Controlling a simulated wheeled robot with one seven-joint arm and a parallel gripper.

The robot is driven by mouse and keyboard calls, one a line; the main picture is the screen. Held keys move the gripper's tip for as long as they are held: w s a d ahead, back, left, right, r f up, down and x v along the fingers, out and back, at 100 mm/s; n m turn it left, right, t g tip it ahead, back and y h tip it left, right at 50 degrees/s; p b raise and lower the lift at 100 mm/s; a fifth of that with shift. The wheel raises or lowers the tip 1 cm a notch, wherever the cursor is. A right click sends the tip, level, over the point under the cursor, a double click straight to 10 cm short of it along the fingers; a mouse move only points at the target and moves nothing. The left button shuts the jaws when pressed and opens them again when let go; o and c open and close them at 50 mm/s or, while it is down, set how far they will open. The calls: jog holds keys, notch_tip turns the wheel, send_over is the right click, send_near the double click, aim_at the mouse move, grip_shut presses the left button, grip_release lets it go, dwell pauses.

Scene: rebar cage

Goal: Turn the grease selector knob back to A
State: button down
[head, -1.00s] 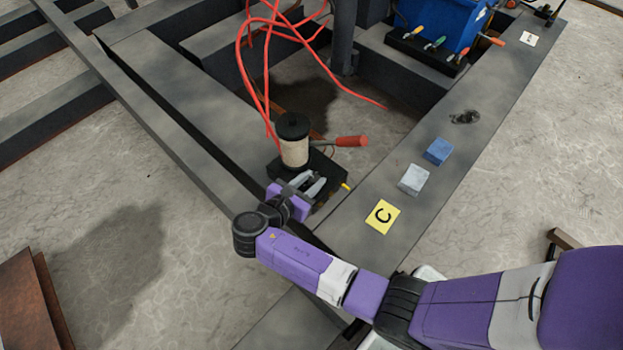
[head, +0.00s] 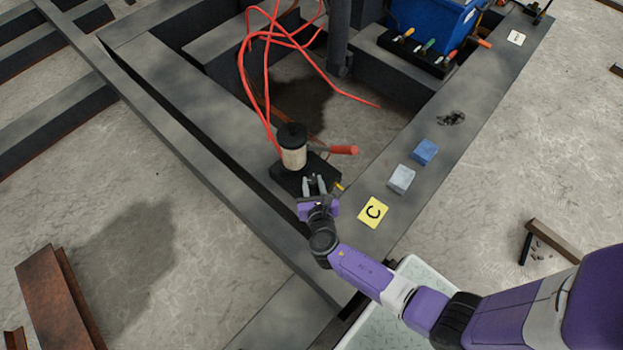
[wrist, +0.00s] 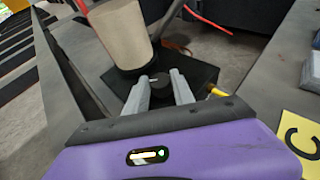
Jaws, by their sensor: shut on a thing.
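The grease pump (head: 294,154) has a cream cylinder with a black cap, a red-handled lever (head: 344,150) and a black base (head: 279,177). The selector knob (wrist: 161,84) is a small dark round knob on the base, seen in the wrist view with a small pale mark near its top. My gripper (head: 314,184) is over the front of the base, its two grey fingers on either side of the knob and shut on it. The fingers also show in the wrist view (wrist: 159,90). I cannot read any letter beside the knob.
A yellow card marked C (head: 373,212), a pale block (head: 401,179) and a blue block (head: 425,152) lie on the right beam. Red hoses (head: 258,85) run behind the pump. A blue machine (head: 440,25) stands at the back right. A yellow fitting (wrist: 219,92) sticks out beside the knob.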

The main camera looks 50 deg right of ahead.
jog(key=shift+s+d+n+t+y+b, duration=0.15)
jog(key=shift+n+t+y+b, duration=0.15)
jog(key=shift+n+t+y, duration=0.4)
jog(key=shift+d+n+t+y+b, duration=0.1)
jog(key=shift+n+t+y+b, duration=0.25)
jog(key=shift+n+y, duration=0.75)
jog(key=c, duration=1.1)
grip_release()
jog(key=shift+p+v, duration=0.9)
jog(key=shift+v, duration=2.95)
